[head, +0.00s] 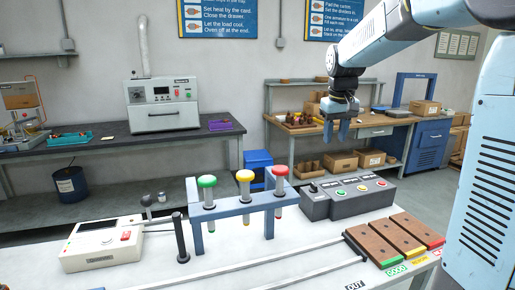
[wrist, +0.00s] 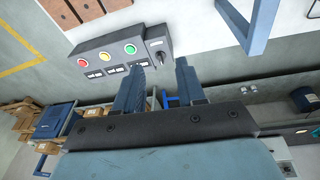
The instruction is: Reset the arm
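My arm reaches in from the upper right of the head view. My gripper (head: 337,130) hangs from it, fingers down, raised above the bench. In the wrist view my gripper (wrist: 160,66) shows two blue fingers apart with nothing between them. Beyond the fingertips is a dark control box (wrist: 117,55) with red, yellow and green buttons and a black knob. The same control box (head: 345,205) stands on the white bench (head: 235,245) in the head view. The gripper touches nothing that I can see.
A blue rack (head: 228,210) holds green, yellow and red-topped tools. A white meter box (head: 100,243) and a black post (head: 181,240) stand left. Brown blocks (head: 395,240) with coloured ends lie right. Behind are an oven (head: 162,103) and a workbench (head: 385,122) with boxes.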

